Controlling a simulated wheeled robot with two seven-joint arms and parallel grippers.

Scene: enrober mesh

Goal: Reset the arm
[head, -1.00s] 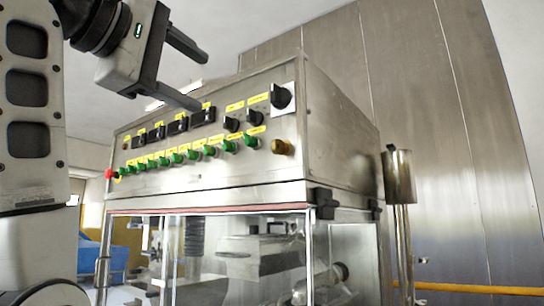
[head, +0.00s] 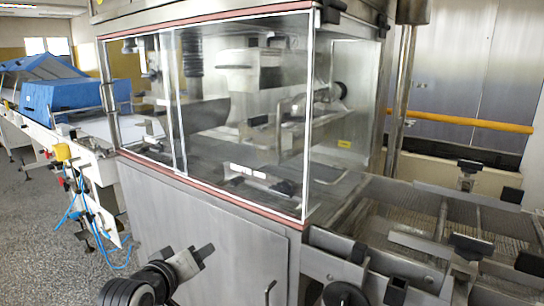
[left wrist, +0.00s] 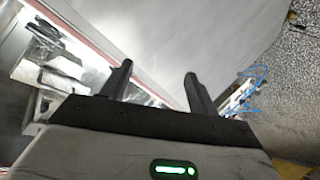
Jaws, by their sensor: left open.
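My left gripper (head: 187,256) is low in the head view, in front of the enrober's plain metal lower panel (head: 215,225). Its dark wrist joint shows below it at the bottom edge. In the left wrist view my left gripper (left wrist: 158,74) has its two dark fingers apart, with nothing between them. The grey panel lies beyond the fingers there. I cannot tell how close the fingers are to it. My right gripper is in neither view.
The enrober's clear glazed cabinet (head: 245,120) stands above the panel. A wire mesh conveyor (head: 415,225) with metal brackets runs out to the right. At left is a white conveyor frame (head: 105,175) with a blue cover (head: 75,95) and blue hoses. Speckled floor (head: 40,240) lies open at lower left.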

